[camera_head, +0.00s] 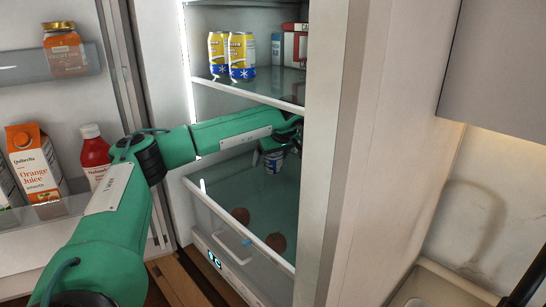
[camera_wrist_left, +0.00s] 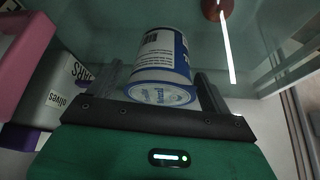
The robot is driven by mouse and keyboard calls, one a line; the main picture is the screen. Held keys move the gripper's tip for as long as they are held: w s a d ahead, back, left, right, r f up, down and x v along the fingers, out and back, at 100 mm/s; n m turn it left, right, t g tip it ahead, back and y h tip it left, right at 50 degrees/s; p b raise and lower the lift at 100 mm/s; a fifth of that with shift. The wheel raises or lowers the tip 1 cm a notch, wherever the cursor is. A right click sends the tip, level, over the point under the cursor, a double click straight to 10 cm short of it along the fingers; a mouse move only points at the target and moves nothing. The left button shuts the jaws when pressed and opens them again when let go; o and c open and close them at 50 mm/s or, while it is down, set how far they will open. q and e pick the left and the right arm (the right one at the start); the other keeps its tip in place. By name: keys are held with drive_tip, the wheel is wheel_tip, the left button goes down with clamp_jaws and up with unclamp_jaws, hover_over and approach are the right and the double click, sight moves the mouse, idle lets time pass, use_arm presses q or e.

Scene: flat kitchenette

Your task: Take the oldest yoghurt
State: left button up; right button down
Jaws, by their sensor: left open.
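A small white and blue yoghurt cup (camera_wrist_left: 162,55) lies between the two fingers of my left gripper (camera_wrist_left: 160,92) in the left wrist view, its printed lid end facing the camera. The fingers are open, one on each side of it; I cannot tell whether they touch it. In the head view my left arm reaches into the fridge, with the gripper (camera_head: 288,132) under the upper shelf, partly hidden by the fridge's side wall. The cup (camera_head: 273,162) shows just below it. The date on the cup is not readable. My right gripper is not in view.
Two yellow and blue cans (camera_head: 230,55) and a red and white box (camera_head: 291,46) stand on the shelf (camera_head: 250,92) above. A clear drawer (camera_head: 235,222) below holds brown round items (camera_head: 275,242). An orange juice carton (camera_head: 36,160) stands in the door.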

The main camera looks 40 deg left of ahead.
use_arm(q)
drive_tip(key=c, duration=1.1)
drive_tip(key=shift+d+r, duration=0.1)
drive_tip(key=shift+r, duration=0.1)
